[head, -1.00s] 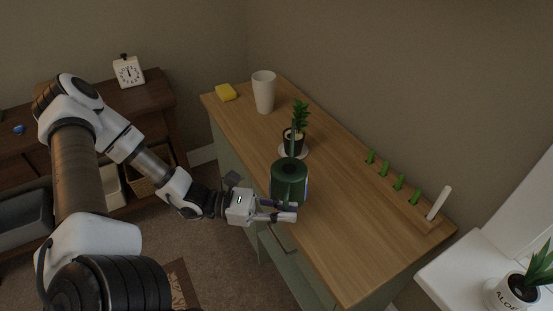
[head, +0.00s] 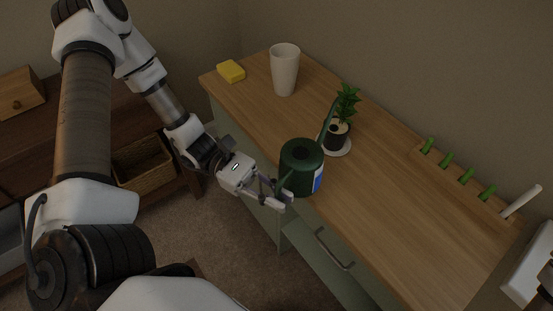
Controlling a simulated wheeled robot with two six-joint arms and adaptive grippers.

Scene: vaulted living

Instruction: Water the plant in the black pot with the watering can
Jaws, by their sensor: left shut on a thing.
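The green watering can (head: 302,166) is held by my left gripper (head: 284,196) at the front edge of the wooden cabinet top. The gripper is shut on its handle side. The can looks roughly upright, with its spout rising toward the plant. The plant (head: 347,103) has green leaves and stands in a black pot (head: 337,134) on a white saucer (head: 341,151). The spout's upper end shows just left of the leaves; I cannot tell whether it is over the pot.
A white cup (head: 285,69) and a yellow sponge (head: 231,71) stand at the far end of the cabinet top (head: 390,215). A wooden rack with green pegs (head: 446,160) and a white stick (head: 522,201) lies along the wall. The near right top is bare.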

